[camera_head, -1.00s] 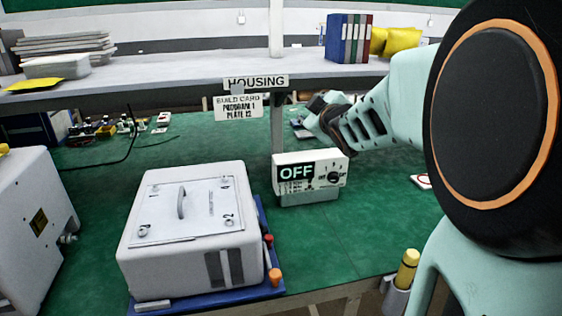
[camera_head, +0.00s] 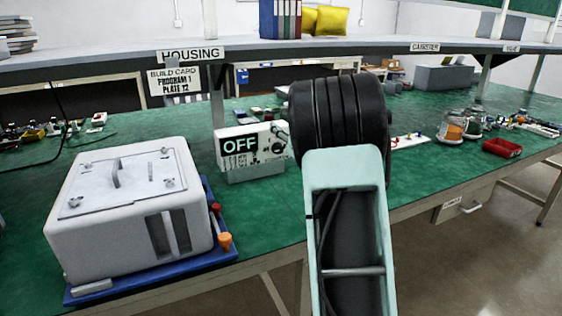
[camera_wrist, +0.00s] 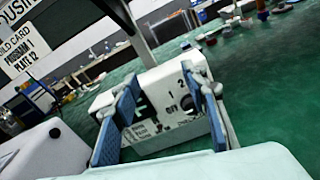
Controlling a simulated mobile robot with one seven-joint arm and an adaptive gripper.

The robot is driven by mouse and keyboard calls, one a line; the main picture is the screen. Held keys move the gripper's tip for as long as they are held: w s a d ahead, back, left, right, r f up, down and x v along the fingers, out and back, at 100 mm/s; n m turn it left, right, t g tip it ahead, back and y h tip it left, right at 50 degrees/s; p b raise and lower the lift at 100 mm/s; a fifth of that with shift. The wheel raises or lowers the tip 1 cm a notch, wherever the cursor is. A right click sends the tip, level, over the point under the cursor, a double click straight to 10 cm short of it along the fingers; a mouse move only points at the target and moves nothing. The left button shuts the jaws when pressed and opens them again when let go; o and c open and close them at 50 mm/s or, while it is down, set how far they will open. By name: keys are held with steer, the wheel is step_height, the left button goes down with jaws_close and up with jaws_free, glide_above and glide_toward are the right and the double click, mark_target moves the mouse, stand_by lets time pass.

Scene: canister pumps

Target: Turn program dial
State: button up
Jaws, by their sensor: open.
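The white control box (camera_head: 252,150) stands on the green bench with a lit display (camera_head: 240,146) reading OFF. Its program dial (camera_wrist: 187,104) is a dark knob on the right of the panel, with the marks 1, 2 and OFF near it in the wrist view. The build card (camera_head: 174,81) reads PROGRAM 1, PLATE 12.
A white housing (camera_head: 130,205) with a lidded top sits on a blue base left of the box. A shelf (camera_head: 120,67) runs above the bench on posts.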

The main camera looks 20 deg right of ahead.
step_height(320, 180, down, 2)
steer(key=d+n, duration=0.1)
steer(key=n, duration=0.1)
steer(key=b, duration=0.2)
glide_toward(279, 149)
steer(key=w, duration=0.7)
steer(key=shift+w+f, duration=0.15)
steer(key=shift+w, duration=0.95)
steer(key=shift+c, duration=0.3)
jaws_close()
